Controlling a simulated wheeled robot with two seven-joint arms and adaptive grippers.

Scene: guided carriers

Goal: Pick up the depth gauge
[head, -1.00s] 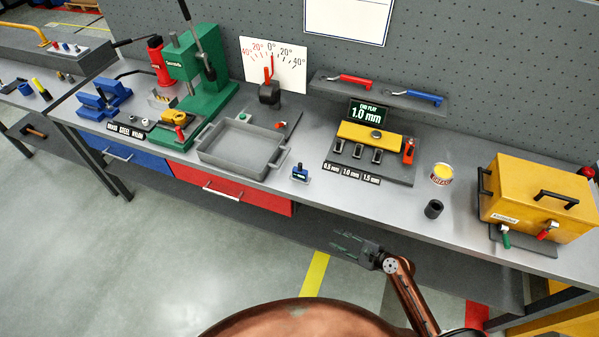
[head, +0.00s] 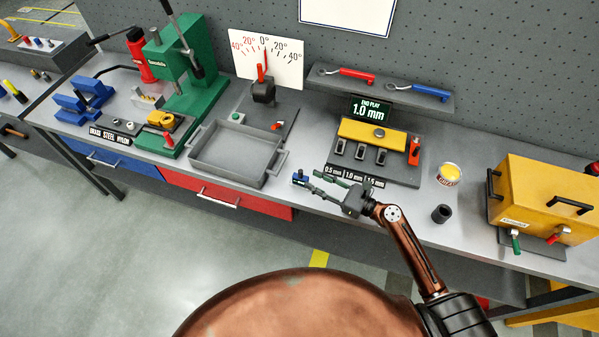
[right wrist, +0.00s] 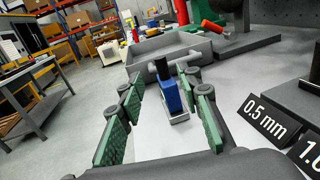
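The depth gauge, a small blue block with a dark top (head: 299,177), stands on the bench near its front edge, just right of the grey tray. In the right wrist view it shows upright (right wrist: 172,98) between the green-padded fingers, towards their tips. My right gripper (head: 315,181) reaches in from the right, low over the bench edge. It is open, with a finger on either side of the gauge. My left gripper is not in view.
The grey tray (head: 193,160) lies left of the gauge. A plate with slots and thickness labels (head: 402,172) lies behind and right of my gripper. A dark cylinder (head: 441,214), a yellow-topped tin (head: 448,174) and a yellow box (head: 535,190) stand farther right.

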